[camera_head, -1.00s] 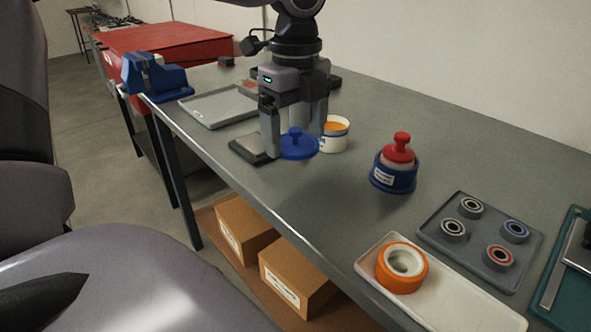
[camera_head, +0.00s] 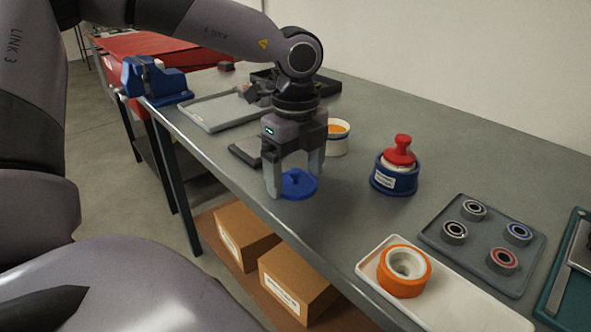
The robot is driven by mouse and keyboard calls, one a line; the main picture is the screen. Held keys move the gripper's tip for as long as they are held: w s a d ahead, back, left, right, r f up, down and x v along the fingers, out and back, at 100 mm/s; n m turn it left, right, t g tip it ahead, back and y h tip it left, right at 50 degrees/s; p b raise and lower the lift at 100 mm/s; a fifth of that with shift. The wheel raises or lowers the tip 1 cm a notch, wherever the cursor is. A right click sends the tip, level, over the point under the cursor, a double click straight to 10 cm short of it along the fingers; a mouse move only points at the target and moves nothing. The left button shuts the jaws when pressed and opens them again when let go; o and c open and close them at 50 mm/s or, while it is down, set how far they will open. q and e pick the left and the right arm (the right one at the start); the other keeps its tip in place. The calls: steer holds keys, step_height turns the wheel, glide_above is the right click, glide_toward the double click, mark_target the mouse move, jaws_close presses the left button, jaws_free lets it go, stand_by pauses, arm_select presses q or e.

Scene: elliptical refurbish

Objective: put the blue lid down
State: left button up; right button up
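The blue lid (camera_head: 299,187) is a flat disc with a small knob on top, near the front edge of the grey workbench. My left gripper (camera_head: 295,187) points down over it, with one finger at each side of the lid's rim and the knob between them. It looks shut on the rim. The lid is level and low over the bench; I cannot tell if it touches the top. My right gripper is not in view.
A white pot with orange contents (camera_head: 338,138) stands just behind the gripper. A blue jar with a red knob (camera_head: 396,180) stands to the right. A dark pad (camera_head: 243,154) lies to the left. Bare bench top (camera_head: 330,215) lies to the lid's right and front.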

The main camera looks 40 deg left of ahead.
mark_target(295, 171)
arm_select(q)
steer(key=shift+o, duration=1.1)
steer(key=shift+r+p, duration=0.25)
steer(key=shift+p, duration=0.15)
step_height(295, 171, up, 12)
steer(key=p, duration=0.1)
steer(key=shift+f, duration=0.15)
